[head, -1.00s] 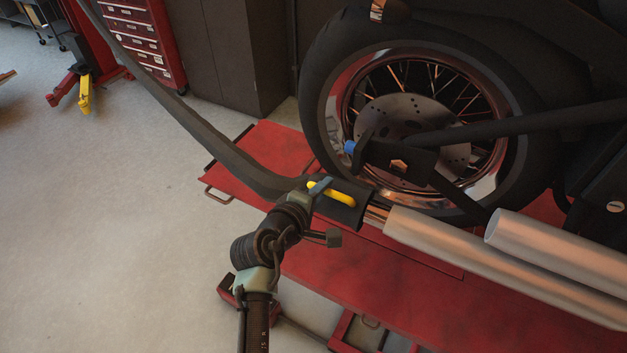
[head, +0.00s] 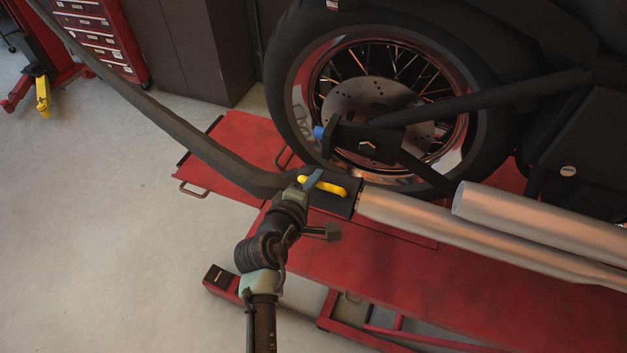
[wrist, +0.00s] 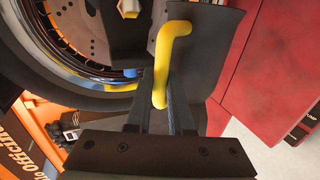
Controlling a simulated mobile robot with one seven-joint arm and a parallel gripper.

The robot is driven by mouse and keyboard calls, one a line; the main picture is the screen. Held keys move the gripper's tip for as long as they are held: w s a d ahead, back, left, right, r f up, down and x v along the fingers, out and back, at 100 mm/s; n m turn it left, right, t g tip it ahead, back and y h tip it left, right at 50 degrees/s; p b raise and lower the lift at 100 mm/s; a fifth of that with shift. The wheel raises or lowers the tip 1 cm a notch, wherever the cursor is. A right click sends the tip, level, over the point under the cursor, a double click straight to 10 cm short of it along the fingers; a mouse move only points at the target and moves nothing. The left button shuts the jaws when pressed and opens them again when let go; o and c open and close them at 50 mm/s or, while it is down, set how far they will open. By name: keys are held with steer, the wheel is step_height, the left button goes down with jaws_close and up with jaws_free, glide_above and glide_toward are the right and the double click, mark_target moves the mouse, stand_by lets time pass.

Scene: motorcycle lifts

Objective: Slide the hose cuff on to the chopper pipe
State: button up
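The black hose cuff (head: 338,203) with its yellow handle (head: 330,186) sits at the left end of the lower chopper pipe (head: 420,216). Its mouth meets the pipe's end, roughly in line; I cannot tell how far it overlaps. My gripper (head: 314,181) is shut on the yellow handle from the left. In the wrist view, the handle (wrist: 165,55) runs down to the fingers (wrist: 168,104), and the dark cuff (wrist: 208,40) lies behind it. The pipe's end is hidden in that view.
A second pipe (head: 540,218) lies just above and right of the first. The motorcycle's rear wheel (head: 385,95) stands behind on the red lift (head: 390,270). The grey hose (head: 165,118) runs up left from the cuff. Open floor (head: 90,220) lies to the left.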

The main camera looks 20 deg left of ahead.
steer(key=o, duration=0.5)
steer(key=shift+r, duration=0.1)
steer(key=b+v, duration=0.2)
steer(key=v, duration=1.1)
steer(key=w+d+r+m+t, duration=0.2)
steer(key=r+m, duration=0.1)
steer(key=r, duration=0.6)
steer(key=w+d+r+m+t+y+b, duration=0.15)
steer(key=r+m, duration=0.25)
steer(key=r, duration=0.4)
steer(key=w+d+r+m+t+h, duration=0.1)
steer(key=w+d+r+m+t, duration=0.2)
steer(key=r, duration=0.6)
steer(key=s+d+r+m+t, duration=0.3)
steer(key=s+d+r, duration=0.1)
steer(key=r, duration=0.7)
steer(key=s+d+r+m+t, duration=0.4)
steer(key=s+r, duration=0.3)
steer(key=r, duration=0.4)
steer(key=shift+d+m, duration=0.3)
steer(key=shift+d, duration=0.45)
